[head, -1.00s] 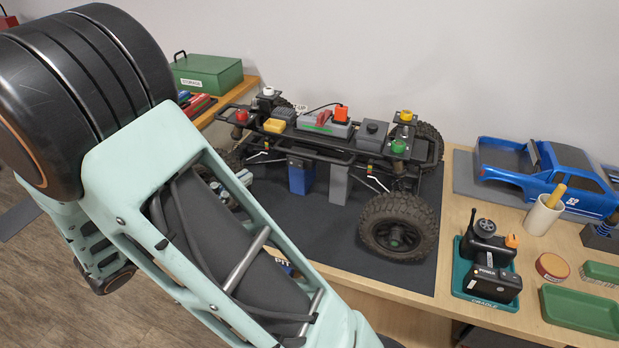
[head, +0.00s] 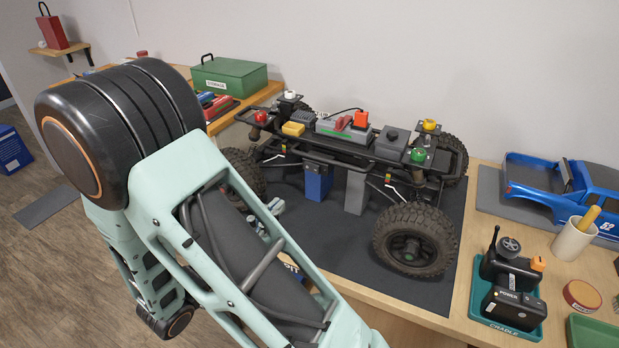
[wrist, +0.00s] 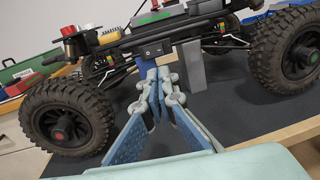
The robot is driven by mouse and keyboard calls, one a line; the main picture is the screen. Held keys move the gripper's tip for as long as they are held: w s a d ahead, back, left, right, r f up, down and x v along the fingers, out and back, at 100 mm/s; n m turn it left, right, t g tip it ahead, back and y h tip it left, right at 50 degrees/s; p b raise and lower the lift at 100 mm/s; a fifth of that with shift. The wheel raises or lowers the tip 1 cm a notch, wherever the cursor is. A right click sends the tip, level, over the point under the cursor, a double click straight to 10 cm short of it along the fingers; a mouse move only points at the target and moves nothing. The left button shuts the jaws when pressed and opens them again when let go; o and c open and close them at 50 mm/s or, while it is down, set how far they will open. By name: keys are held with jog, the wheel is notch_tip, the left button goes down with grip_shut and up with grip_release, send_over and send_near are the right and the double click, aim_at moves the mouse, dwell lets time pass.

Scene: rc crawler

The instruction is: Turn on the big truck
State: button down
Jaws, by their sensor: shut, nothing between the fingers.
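The big truck chassis (head: 335,155) stands without its body on a dark mat, raised on a blue block (head: 318,183) and a grey block (head: 355,190). On its top sit a grey box with a red part (head: 341,123), an orange plug (head: 361,119), a yellow block (head: 293,129) and a dark box (head: 390,144). In the wrist view the chassis side (wrist: 160,45) is in front of my gripper (wrist: 165,75). My gripper is shut and empty, its fingertips near the blue block; I cannot tell whether they touch it.
A teal cradle (head: 480,312) holds a dark transmitter (head: 512,268) and a power box (head: 510,308). A blue truck body (head: 540,185) lies at right, near a cup (head: 573,240). A green storage box (head: 230,77) stands at back left. The mat's front (head: 430,288) is clear.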

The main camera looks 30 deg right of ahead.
aim_at(317, 171)
jog(key=x, duration=1.3)
jog(key=shift+d, duration=0.15)
jog(key=shift+w+d, duration=0.1)
jog(key=shift+d, duration=0.35)
jog(key=shift+a, duration=0.2)
